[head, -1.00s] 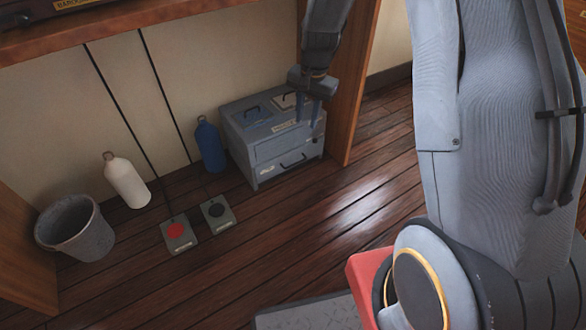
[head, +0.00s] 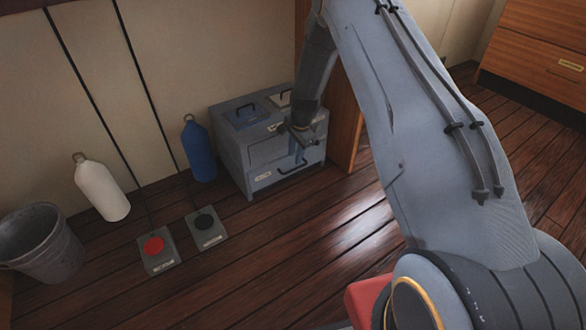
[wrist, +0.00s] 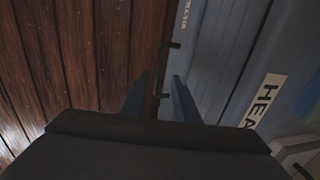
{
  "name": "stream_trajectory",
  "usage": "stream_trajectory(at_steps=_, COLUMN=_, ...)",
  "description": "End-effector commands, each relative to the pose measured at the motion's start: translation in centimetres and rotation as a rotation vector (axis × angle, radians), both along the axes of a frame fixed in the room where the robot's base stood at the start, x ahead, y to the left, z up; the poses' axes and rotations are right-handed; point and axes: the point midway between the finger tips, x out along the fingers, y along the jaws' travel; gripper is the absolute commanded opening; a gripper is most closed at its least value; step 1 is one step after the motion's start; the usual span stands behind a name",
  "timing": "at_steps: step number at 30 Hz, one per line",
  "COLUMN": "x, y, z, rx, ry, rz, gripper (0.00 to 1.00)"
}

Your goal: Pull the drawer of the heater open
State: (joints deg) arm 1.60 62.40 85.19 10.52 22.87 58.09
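The heater (head: 232,148) is a blue-grey box on the floor against the wall. Its drawer (head: 262,176) is in the lower front, with a dark bar handle (head: 292,168), and looks shut. My gripper (head: 303,142) is in front of the heater's front face, above the handle in the head view. In the wrist view my gripper (wrist: 160,78) is open, its two fingers apart. The dark handle (wrist: 162,66) runs ahead of and between the fingertips there; I cannot tell whether they touch it. A white label (wrist: 264,100) shows part of the heater's name.
A blue bottle (head: 199,150) stands left of the heater. A white bottle (head: 102,190), a grey bin (head: 40,245) and two pedals, red-topped (head: 158,252) and black-topped (head: 206,228), are further left. A wooden panel (head: 349,125) is close on the heater's right. Floor before it is clear.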

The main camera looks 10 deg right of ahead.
Motion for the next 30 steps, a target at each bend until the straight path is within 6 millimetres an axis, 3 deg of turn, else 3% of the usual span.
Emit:
stream_trajectory(at_steps=14, x=1.0, y=0.5, z=-6.6, rx=0.0, ry=0.002, rz=0.002, gripper=0.28)
stream_trajectory(at_steps=24, x=1.2, y=0.5, z=-7.0, rx=-0.001, ry=0.001, rz=0.002, gripper=0.28)
stream_trajectory(at_steps=29, x=1.1, y=0.5, z=-7.1, rx=0.0, ry=0.001, rz=0.002, gripper=0.01)
stream_trajectory(at_steps=30, x=1.1, y=0.5, z=-7.1, rx=0.0, ry=0.001, rz=0.002, gripper=0.0)
